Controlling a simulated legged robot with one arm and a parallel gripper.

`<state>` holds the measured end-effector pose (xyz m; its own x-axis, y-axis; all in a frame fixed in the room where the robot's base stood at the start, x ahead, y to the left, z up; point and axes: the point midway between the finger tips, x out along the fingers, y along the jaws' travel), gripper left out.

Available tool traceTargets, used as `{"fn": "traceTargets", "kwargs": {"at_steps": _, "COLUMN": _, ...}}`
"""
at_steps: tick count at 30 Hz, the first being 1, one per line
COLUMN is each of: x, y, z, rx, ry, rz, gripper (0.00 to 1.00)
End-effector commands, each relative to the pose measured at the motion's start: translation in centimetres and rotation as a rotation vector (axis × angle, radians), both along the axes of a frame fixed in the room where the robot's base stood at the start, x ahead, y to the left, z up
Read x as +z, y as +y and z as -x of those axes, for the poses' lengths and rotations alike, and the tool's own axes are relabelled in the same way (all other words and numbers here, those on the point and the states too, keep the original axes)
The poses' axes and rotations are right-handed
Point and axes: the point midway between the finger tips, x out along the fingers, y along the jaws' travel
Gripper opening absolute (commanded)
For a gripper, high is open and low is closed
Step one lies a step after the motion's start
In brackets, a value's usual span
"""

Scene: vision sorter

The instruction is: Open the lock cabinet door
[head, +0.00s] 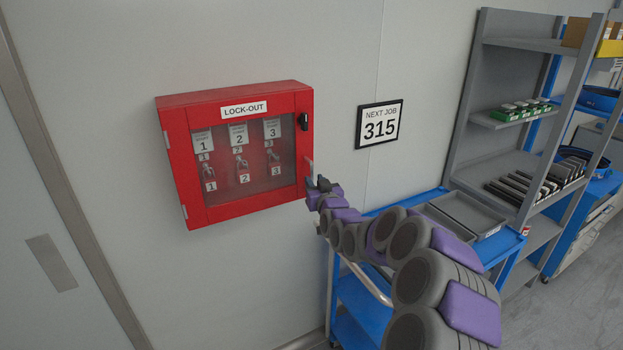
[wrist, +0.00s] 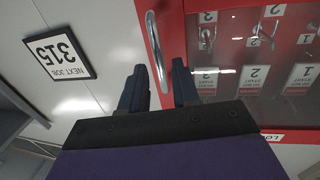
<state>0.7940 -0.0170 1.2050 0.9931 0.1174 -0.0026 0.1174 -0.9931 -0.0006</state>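The red lock-out cabinet (head: 245,100) hangs on the wall with its clear-windowed door (head: 242,210) shut. Behind the window hang several padlocks and tags numbered 1, 2 and 3. A metal bar handle (head: 309,168) is on the door's right edge, and a black latch (head: 303,121) sits above it. In the upside-down wrist view the handle (wrist: 153,40) runs in between the two dark fingers of my gripper (wrist: 160,88). The fingers are apart, one on each side of the handle's end, with gaps visible. In the head view my gripper (head: 318,186) is at the handle's lower end.
A sign reading NEXT JOB 315 (head: 379,124) is on the wall right of the cabinet. A blue cart (head: 355,300) with a grey tray (head: 462,214) stands below, behind my arm. A grey shelf (head: 510,118) is at right. The wall left of the cabinet is clear.

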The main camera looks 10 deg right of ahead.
Motion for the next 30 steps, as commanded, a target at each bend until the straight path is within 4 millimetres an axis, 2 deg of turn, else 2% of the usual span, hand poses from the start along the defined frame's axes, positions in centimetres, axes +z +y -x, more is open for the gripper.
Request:
{"fn": "traceTargets", "kwargs": {"at_steps": 9, "x": 0.0, "y": 0.4, "z": -3.0, "rx": 0.0, "ry": -0.002, "rz": 0.002, "gripper": 0.3}}
{"fn": "traceTargets", "kwargs": {"at_steps": 23, "x": 0.1, "y": 0.5, "z": -3.8, "rx": 0.0, "ry": -0.001, "rz": 0.0, "gripper": 0.3}}
{"fn": "traceTargets", "kwargs": {"at_steps": 30, "x": 0.1, "y": 0.5, "z": -3.8, "rx": 0.0, "ry": -0.001, "rz": 0.0, "gripper": 0.1}}
